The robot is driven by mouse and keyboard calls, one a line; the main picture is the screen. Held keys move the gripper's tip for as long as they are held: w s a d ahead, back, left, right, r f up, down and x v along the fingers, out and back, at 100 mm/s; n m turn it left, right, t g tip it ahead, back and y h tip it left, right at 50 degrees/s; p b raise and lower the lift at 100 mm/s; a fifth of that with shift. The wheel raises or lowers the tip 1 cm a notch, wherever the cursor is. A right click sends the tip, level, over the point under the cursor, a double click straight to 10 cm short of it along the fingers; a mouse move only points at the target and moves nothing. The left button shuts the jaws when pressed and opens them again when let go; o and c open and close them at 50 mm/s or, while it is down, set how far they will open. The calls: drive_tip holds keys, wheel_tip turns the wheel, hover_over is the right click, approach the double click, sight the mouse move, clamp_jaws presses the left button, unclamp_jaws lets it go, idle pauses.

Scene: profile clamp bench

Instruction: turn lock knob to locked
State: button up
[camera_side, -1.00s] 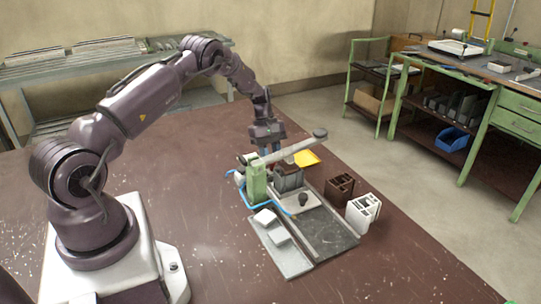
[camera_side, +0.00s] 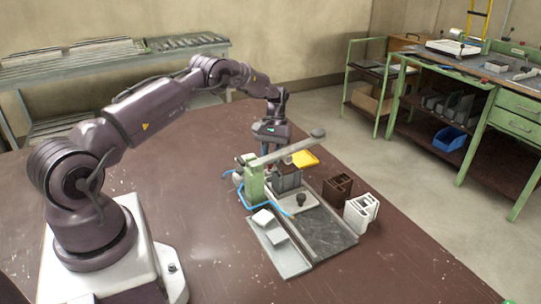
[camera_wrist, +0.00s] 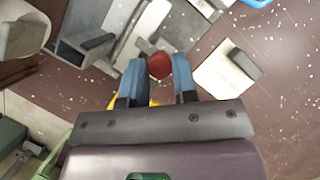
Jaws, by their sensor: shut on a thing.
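The clamp fixture stands on the brown table, with a green post (camera_side: 254,180), a long grey lever (camera_side: 290,149) with a round end, and a dark block (camera_side: 287,180) under the lever. My gripper (camera_side: 273,148) is just behind the lever in the side view, its fingertips mostly hidden there. In the wrist view, its two blue fingers (camera_wrist: 158,72) are on either side of a round red knob (camera_wrist: 160,65) and shut on it. Whether the knob is at locked cannot be told. A small black knob (camera_side: 300,199) stands on the fixture's light plate.
A brown profile (camera_side: 338,188) and a white profile (camera_side: 361,212) stand right of the fixture. A yellow piece (camera_side: 305,158) lies behind it. A grey plate (camera_side: 280,250) with pale blocks is in front, and a blue cable (camera_side: 244,198) runs beside the post. The table's left front is clear.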

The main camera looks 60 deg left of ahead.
idle(0.4)
drive_tip(key=o, duration=0.9)
drive_tip(key=shift+v, duration=3.8)
